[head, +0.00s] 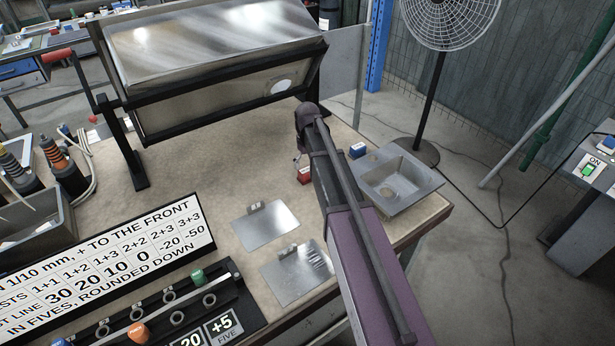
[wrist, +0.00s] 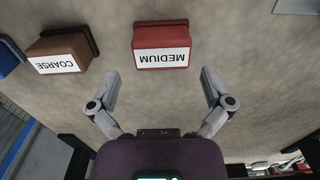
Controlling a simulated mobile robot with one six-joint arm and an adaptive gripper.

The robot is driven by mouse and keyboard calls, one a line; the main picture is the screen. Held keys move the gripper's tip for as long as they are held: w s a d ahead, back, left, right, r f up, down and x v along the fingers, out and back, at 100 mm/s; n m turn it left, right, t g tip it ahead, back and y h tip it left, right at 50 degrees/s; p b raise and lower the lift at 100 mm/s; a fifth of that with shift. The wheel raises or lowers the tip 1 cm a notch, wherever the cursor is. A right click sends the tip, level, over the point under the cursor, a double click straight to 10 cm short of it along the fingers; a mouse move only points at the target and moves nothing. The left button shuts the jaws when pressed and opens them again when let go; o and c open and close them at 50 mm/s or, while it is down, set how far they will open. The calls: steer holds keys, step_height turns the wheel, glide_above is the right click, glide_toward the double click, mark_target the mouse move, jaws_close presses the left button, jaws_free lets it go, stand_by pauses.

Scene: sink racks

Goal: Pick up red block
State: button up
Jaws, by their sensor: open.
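The red block (wrist: 161,45) has a white label reading MEDIUM, upside down in the wrist view. It sits on the tan worktop and also shows in the head view (head: 305,175), just left of my arm. My gripper (wrist: 160,73) is open and empty, its two fingers spread wide. In the wrist view the block lies ahead of the fingertips, centred between them and apart from both. In the head view my arm mostly hides the gripper.
A brown block (wrist: 62,50) labelled COARSE stands beside the red one, with a blue block (head: 357,150) beyond it. A metal sink tray (head: 420,178) is at the right edge. Two metal plates (head: 265,226) lie nearer, and a large metal hood (head: 210,60) stands behind.

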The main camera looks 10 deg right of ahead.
mark_target(307, 169)
steer(key=shift+f, duration=0.1)
steer(key=shift+f+b, duration=2.5)
steer(key=shift+b, duration=0.1)
steer(key=c, duration=1)
